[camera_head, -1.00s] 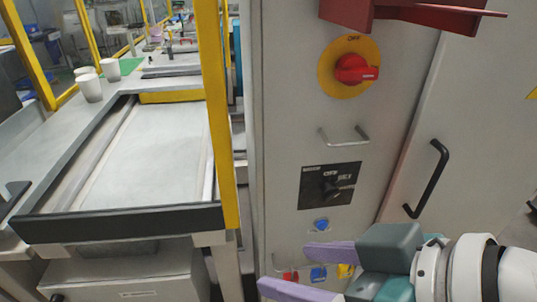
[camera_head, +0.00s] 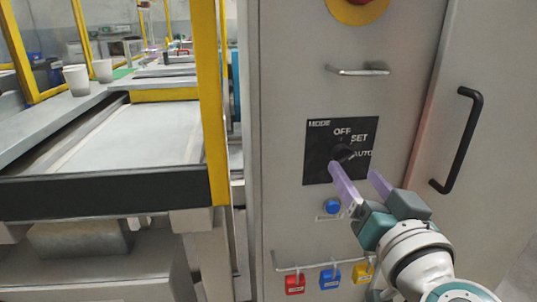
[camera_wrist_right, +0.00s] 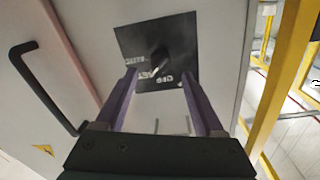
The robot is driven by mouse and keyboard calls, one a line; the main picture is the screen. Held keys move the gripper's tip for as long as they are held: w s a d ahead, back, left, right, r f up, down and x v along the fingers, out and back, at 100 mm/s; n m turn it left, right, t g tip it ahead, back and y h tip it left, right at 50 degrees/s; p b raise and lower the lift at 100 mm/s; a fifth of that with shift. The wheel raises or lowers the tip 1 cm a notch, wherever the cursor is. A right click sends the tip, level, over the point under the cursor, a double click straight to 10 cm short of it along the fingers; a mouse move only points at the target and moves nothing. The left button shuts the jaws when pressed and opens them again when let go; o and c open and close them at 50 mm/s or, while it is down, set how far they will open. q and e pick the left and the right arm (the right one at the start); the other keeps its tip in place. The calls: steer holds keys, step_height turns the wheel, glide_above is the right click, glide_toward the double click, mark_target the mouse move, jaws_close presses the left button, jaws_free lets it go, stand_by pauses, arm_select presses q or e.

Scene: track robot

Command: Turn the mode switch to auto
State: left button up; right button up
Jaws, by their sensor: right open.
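The mode switch is a black knob (camera_head: 343,154) on a black square plate (camera_head: 318,160) marked MODE, OFF, SET and AUTO, on the front of the grey cabinet. I cannot tell clearly which mark the knob points to. My right gripper (camera_head: 354,171) is open and empty, its purple fingers pointing at the lower part of the plate. In the right wrist view the plate (camera_wrist_right: 130,40) shows upside down, and the knob (camera_wrist_right: 158,58) lies between and beyond the fingertips (camera_wrist_right: 158,76), apart from them. My left gripper is not in view.
A metal handle (camera_head: 357,71) sits above the plate, and a blue button (camera_head: 332,206) below it. Red (camera_head: 294,284), blue (camera_head: 330,279) and yellow (camera_head: 363,273) padlocks hang on a low rail. A black door handle (camera_head: 461,140) is at the right. A yellow post (camera_head: 212,100) stands left of the cabinet.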

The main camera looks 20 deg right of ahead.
mark_target(346, 161)
steer(key=shift+b+x, duration=0.3)
steer(key=shift+x, duration=2.05)
steer(key=shift+c, duration=0.3)
jaws_close()
